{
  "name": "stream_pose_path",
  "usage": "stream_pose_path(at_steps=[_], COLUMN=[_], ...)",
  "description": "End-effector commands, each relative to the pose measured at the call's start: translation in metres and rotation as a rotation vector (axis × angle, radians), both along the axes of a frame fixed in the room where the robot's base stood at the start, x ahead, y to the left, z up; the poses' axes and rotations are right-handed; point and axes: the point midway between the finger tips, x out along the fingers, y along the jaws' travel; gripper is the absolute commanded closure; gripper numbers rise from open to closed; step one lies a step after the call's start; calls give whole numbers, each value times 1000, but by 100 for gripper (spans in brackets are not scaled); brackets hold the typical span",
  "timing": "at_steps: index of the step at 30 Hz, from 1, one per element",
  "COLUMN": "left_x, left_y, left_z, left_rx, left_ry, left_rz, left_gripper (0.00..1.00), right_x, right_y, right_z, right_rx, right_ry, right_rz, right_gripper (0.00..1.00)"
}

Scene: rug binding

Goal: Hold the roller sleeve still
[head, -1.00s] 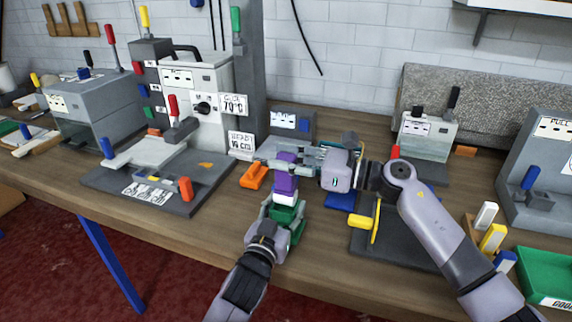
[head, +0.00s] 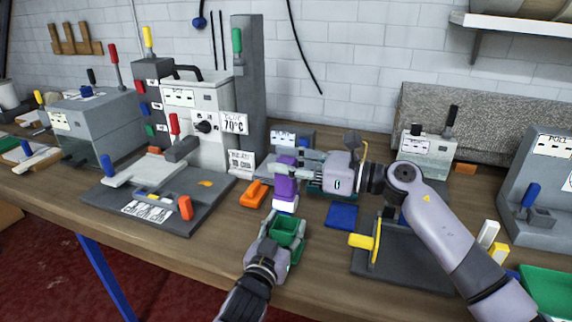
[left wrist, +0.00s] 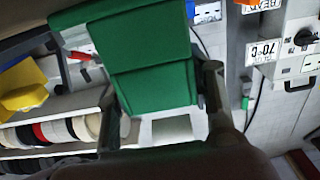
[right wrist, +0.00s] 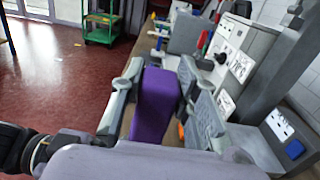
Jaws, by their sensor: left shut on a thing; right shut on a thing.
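A green hollow, open-topped piece (head: 290,228), apparently the roller sleeve, stands over the table's front part. My left gripper (head: 277,240) is shut on it; in the left wrist view its green side (left wrist: 150,75) fills the space between the fingers. My right gripper (head: 292,174) is shut on a purple block (head: 286,188) with a white lower end (head: 285,205), just above the green piece. In the right wrist view the purple block (right wrist: 156,105) sits between the fingers. I cannot tell whether the white end touches the green rim.
An orange clamp-like piece (head: 254,194) lies left of the grippers. A grey machine base (head: 112,198) is further left. A blue pad (head: 342,214) and a dark plate with a yellow crank (head: 364,241) are right. A green bin (head: 548,292) stands at the right edge.

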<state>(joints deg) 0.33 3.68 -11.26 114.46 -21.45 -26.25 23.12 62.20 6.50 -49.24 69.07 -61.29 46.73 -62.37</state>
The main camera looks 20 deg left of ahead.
Motion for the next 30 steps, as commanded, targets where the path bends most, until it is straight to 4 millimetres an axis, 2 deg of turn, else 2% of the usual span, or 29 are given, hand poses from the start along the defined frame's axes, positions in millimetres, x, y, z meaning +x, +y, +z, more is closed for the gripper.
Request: stream_pose_path(at_steps=[11,12,21,30], left_x=[0,0,0,0], left_y=[0,0,0,0], left_z=[-1,-1,0,0], left_rx=[0,0,0,0], left_ry=[2,2,1,0], left_rz=[1,1,0,0], left_gripper=[79,49,29,29], right_x=[0,0,0,0], right_y=[0,0,0,0], right_z=[1,1,1,1], right_rx=[1,1,1,1], right_ry=[-1,-1,-1,-1], right_rz=[0,0,0,0], right_gripper=[100,100,100,100])
